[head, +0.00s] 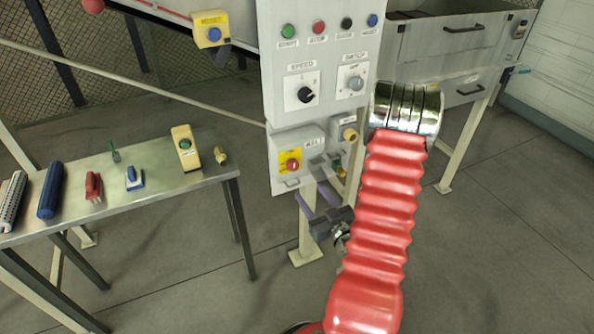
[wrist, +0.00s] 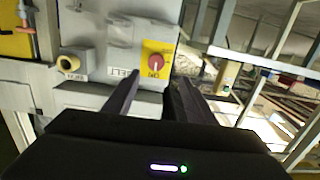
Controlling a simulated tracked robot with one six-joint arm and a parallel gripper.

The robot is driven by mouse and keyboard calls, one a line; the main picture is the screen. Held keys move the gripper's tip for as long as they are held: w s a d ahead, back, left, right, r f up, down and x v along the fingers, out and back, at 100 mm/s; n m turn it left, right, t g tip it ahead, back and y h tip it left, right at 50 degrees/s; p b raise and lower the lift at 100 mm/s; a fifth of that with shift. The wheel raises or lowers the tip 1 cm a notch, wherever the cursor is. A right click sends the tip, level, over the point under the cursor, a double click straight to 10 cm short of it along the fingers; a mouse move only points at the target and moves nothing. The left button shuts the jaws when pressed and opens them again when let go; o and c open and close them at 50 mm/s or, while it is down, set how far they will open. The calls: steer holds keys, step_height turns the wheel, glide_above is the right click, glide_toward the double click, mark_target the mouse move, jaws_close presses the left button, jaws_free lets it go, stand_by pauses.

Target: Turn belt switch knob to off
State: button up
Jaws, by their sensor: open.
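The belt switch knob (head: 292,163) is small and red on a yellow plate, on a grey box marked BELT low on the control panel (head: 283,118). It also shows in the wrist view (wrist: 156,61), where the panel appears upside down. I cannot clearly read which position the knob points to. My gripper (head: 312,194) is below and in front of the belt box, pointing up toward it. In the wrist view my gripper (wrist: 157,82) is open and empty, its two dark fingers apart, with the knob seen between and beyond their tips.
Right of the belt box is a yellowish round knob (head: 349,134). Speed (head: 305,95) and other dials sit above it. A metal table (head: 130,200) with several small items stands at left. A metal cabinet (head: 440,40) stands behind.

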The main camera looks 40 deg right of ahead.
mark_target(294, 168)
steer(key=shift+s+d+f+t, duration=0.1)
steer(key=shift+s+t, duration=0.2)
steer(key=shift+s, duration=0.4)
steer(key=shift+w, duration=0.1)
steer(key=x, duration=1.3)
steer(key=shift+w+d, duration=0.25)
steer(key=shift+d, duration=0.05)
steer(key=shift+c, duration=0.6)
steer(key=c, duration=0.9)
